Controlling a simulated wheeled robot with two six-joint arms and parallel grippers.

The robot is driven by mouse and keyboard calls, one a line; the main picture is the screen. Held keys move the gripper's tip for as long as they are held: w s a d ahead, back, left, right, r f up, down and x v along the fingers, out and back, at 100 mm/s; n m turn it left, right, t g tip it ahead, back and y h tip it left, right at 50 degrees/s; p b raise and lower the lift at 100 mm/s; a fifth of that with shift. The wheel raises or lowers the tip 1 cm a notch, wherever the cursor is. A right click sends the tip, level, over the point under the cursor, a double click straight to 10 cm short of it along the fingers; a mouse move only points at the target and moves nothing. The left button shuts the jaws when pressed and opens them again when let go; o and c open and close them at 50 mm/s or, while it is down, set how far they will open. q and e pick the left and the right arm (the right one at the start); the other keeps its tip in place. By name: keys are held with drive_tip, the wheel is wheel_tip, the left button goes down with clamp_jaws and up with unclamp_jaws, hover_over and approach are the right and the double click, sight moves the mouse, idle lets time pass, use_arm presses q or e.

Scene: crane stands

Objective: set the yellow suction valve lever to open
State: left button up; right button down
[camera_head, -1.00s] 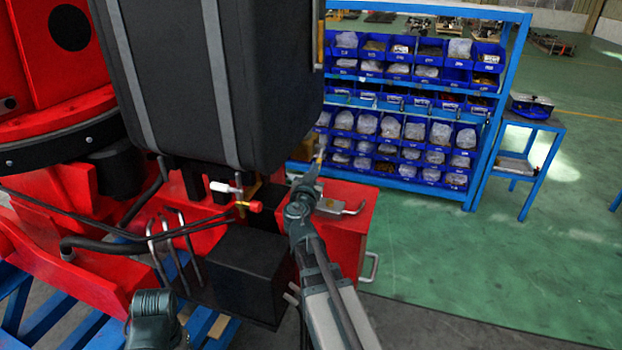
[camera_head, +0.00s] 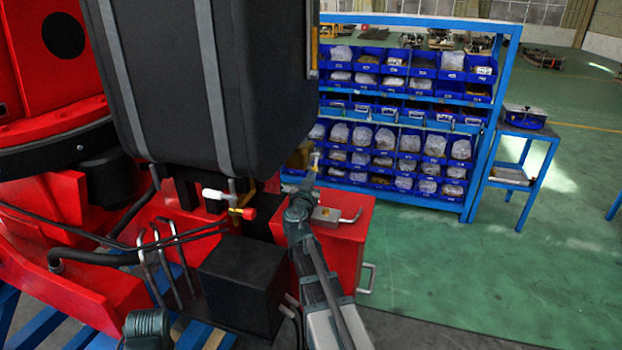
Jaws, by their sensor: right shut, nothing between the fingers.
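A small brass-yellow valve fitting (camera_head: 240,200) sits below the black tank, with a white handle (camera_head: 214,194) to its left and a red end (camera_head: 249,213) to its right. I cannot tell for sure which part is the yellow suction valve lever. My right gripper (camera_head: 313,168) is shut and empty, pointing up and away, to the right of the fitting and apart from it in the picture. A small yellowish spot shows by its tips, too small to identify. Of my left arm only a link shows at the bottom left; its gripper is out of view.
The black tank (camera_head: 215,80) hangs over the red crane base. A black box (camera_head: 243,285), bent metal levers (camera_head: 165,265) and a red box (camera_head: 345,235) crowd the work area. A blue shelf with bins (camera_head: 480,160) stands behind; green floor (camera_head: 480,275) is clear at right.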

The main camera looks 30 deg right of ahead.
drive_tip(key=shift+w+d+f, duration=0.1)
drive_tip(key=shift+f, duration=0.45)
drive_tip(key=shift+r, duration=0.1)
drive_tip(key=shift+r, duration=0.2)
drive_tip(key=v, duration=1.3)
drive_tip(key=shift+r+p, duration=0.3)
drive_tip(key=shift+p, duration=0.05)
